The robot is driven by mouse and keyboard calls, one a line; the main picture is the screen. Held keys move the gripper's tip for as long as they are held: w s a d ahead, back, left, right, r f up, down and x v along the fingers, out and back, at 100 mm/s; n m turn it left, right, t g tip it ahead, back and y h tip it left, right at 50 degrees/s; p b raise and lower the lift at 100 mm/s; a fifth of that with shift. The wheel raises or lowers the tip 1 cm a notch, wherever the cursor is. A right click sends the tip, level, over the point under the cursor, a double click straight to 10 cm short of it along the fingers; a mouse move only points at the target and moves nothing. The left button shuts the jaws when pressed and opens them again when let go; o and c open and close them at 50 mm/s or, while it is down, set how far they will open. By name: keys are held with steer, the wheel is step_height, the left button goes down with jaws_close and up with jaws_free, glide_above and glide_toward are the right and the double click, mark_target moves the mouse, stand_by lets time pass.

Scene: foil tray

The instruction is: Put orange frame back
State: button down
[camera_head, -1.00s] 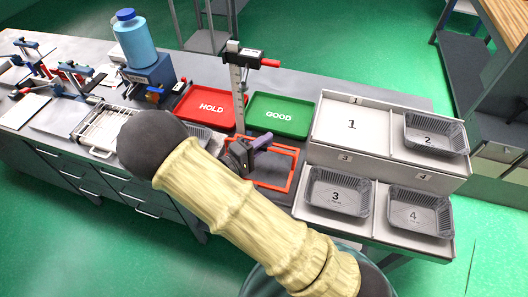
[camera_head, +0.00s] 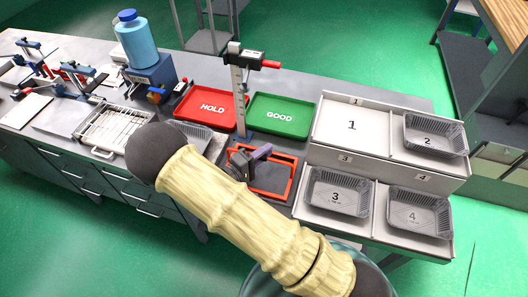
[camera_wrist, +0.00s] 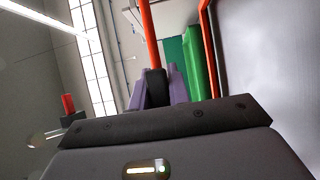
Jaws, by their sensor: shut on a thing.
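The orange frame (camera_head: 291,178) is a thin rectangle at the front of the bench, over a dark grey plate, below the digital height gauge (camera_head: 238,95). My gripper (camera_head: 258,156) has purple fingers and is shut on one bar of the frame. In the wrist view, an orange bar (camera_wrist: 149,35) runs up from between the purple fingers (camera_wrist: 160,88). A second orange bar shows at right there. My arm hides part of the frame's left and near side. I cannot tell whether the frame touches the plate.
The red HOLD tray (camera_head: 211,122) and green GOOD tray (camera_head: 259,128) lie behind the frame. A white numbered rack (camera_head: 352,101) with foil trays stands close to its right. A wire rack (camera_head: 88,138) and blue bottle (camera_head: 136,42) are at left.

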steer(key=shift+f, duration=0.15)
steer(key=c, duration=1.3)
jaws_free()
steer(key=shift+r, duration=0.2)
steer(key=b+v, duration=0.3)
steer(key=v, duration=0.7)
steer(key=shift+s+a+f, duration=0.1)
steer(key=shift+s+a, duration=0.1)
steer(key=shift+a, duration=0.15)
steer(key=shift+s+a, duration=0.4)
